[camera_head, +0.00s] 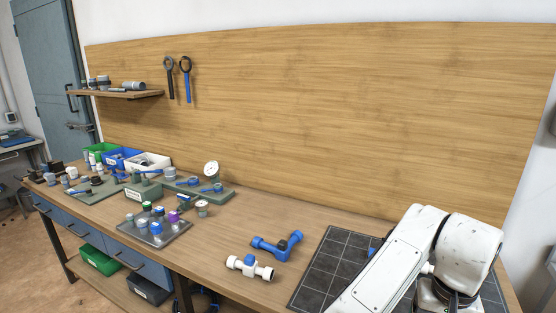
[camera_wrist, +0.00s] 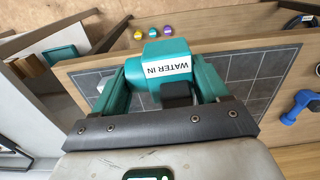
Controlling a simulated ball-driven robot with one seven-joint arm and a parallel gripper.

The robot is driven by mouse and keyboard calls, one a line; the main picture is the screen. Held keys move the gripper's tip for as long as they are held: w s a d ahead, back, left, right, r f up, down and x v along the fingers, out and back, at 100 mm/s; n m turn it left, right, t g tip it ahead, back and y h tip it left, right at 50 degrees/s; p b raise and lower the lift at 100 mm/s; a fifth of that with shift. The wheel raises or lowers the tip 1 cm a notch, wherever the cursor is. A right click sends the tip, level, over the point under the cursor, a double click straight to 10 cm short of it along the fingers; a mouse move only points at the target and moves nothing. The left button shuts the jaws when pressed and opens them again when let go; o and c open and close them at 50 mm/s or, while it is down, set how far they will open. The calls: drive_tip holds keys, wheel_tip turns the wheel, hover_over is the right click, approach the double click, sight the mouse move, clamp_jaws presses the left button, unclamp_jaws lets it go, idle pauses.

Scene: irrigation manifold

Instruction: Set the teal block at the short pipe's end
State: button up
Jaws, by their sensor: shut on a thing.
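In the wrist view, my gripper (camera_wrist: 163,74) is shut on the teal block (camera_wrist: 153,47), which has a white label reading "WATER IN" and a dark part at its near side. The block is above or over the dark gridded mat; contact with it cannot be told. In the head view, my white arm hides the gripper and block. Which one is the short pipe is unclear.
The dark gridded mat (camera_head: 325,265) lies at the bench's right end, partly behind my arm. A grey plate (camera_head: 155,232) with coloured caps and a green-grey manifold (camera_head: 210,190) stand farther left. Bare bench lies between them and the blue pipe.

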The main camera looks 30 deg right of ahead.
drive_tip(key=w+a+f+n, duration=0.5)
drive_tip(key=a+f, duration=0.6)
drive_tip(key=w+a+f+n, duration=0.5)
drive_tip(key=a+f, duration=0.6)
wheel_tip(320, 180, up, 9)
drive_tip(key=w, duration=0.1)
drive_tip(key=shift+w+a, duration=0.3)
drive_tip(key=shift+w, duration=0.1)
drive_tip(key=f, duration=0.3)
drive_tip(key=s+f, duration=0.1)
drive_tip(key=f, duration=0.1)
drive_tip(key=s+f, duration=0.1)
drive_tip(key=f, duration=0.2)
drive_tip(key=shift+f, duration=0.3)
drive_tip(key=c, duration=0.3)
drive_tip(key=shift+f, duration=0.25)
drive_tip(key=shift+s, duration=0.1)
